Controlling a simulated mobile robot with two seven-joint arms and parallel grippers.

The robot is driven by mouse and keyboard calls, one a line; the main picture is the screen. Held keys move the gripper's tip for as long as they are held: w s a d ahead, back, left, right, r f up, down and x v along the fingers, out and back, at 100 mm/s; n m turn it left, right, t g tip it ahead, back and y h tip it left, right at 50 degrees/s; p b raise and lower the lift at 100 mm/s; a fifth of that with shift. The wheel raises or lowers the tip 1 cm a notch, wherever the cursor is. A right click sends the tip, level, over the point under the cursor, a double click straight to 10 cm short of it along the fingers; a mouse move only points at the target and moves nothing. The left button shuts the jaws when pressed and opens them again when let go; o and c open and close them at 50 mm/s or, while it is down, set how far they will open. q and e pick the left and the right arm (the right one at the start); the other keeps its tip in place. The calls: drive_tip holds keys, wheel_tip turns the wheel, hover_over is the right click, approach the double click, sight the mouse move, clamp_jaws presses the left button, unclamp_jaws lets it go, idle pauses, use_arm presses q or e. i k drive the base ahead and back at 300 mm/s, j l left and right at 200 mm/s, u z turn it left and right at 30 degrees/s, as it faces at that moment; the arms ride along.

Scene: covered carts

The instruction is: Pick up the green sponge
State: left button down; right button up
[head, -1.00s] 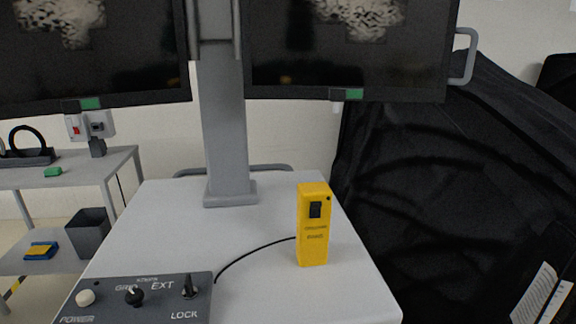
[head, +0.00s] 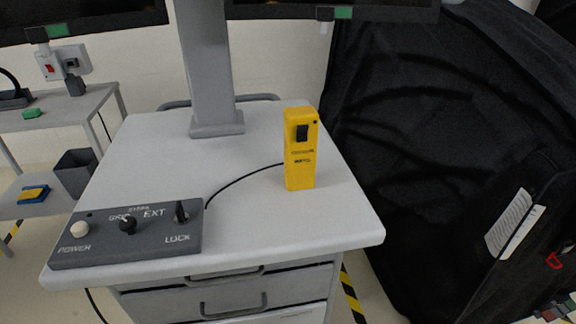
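A small green block that looks like the green sponge (head: 32,113) lies on the top of a grey side table (head: 70,106) at the far left. It is small in the view, so its texture cannot be made out. Neither of my grippers shows in the head view.
A white cart (head: 255,215) fills the middle, bearing a yellow handheld device (head: 300,150), a grey control box (head: 128,240) and a monitor post (head: 208,75). A grey bin (head: 76,174) and a blue-yellow item (head: 33,194) sit on the lower shelf. A black cover (head: 430,150) stands right.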

sight(28, 114)
drive_tip(key=u, duration=1.4)
drive_tip(key=i+j, duration=0.1)
drive_tip(key=j, duration=0.55)
drive_tip(key=i+j, duration=0.1)
drive_tip(key=j, duration=0.5)
drive_tip(key=i+j, duration=0.1)
drive_tip(key=j, duration=0.55)
drive_tip(key=i+j, duration=0.25)
drive_tip(key=j, duration=0.15)
drive_tip(key=i+j, duration=0.3)
drive_tip(key=j, duration=0.15)
